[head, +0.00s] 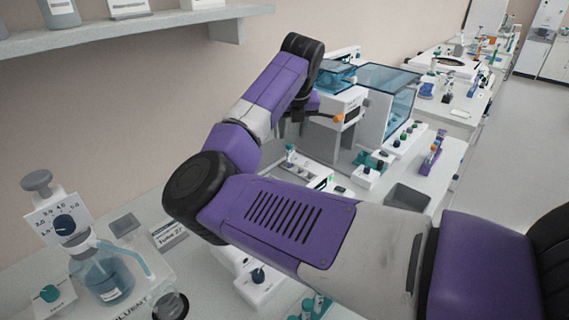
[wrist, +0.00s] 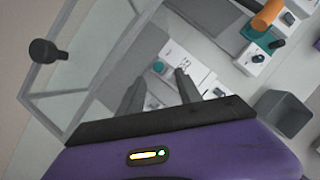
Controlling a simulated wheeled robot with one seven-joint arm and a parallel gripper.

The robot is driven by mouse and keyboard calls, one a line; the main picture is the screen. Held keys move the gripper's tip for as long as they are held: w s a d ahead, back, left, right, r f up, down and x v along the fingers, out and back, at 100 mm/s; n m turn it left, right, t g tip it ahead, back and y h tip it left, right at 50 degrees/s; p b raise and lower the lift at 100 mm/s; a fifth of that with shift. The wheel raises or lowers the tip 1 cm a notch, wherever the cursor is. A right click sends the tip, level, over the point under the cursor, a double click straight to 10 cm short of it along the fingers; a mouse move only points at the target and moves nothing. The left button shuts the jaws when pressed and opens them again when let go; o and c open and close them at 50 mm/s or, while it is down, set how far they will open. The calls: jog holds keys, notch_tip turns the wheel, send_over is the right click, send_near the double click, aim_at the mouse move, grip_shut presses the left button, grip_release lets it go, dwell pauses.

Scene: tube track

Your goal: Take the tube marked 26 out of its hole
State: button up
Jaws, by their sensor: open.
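I cannot read the mark 26 on any tube, so I cannot tell which tube it is. My gripper (wrist: 160,84) is open in the wrist view, its two dark fingers apart above a white device. A small teal cap (wrist: 158,67) shows beyond and between the fingertips; nothing is visibly held. In the head view, teal-capped tubes (head: 308,308) stand at the bottom edge, partly cut off and below my arm. A row of green-topped pieces (head: 405,134) stands on a white block to the right of the clear-walled machine. My arm hides much of the bench's middle.
A clear-walled box (wrist: 85,60) is close on the left in the wrist view. A grey open bin (wrist: 284,115) is on the right, with an orange cylinder (wrist: 268,14) above it. A bottle (head: 100,272) stands at the left in the head view, beneath a wall shelf (head: 120,35).

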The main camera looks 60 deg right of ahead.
aim_at(289, 145)
jog(key=p+x, duration=0.2)
jog(key=x, duration=0.5)
jog(key=shift+w+f, duration=0.15)
jog(key=shift+f, duration=0.05)
grip_shut()
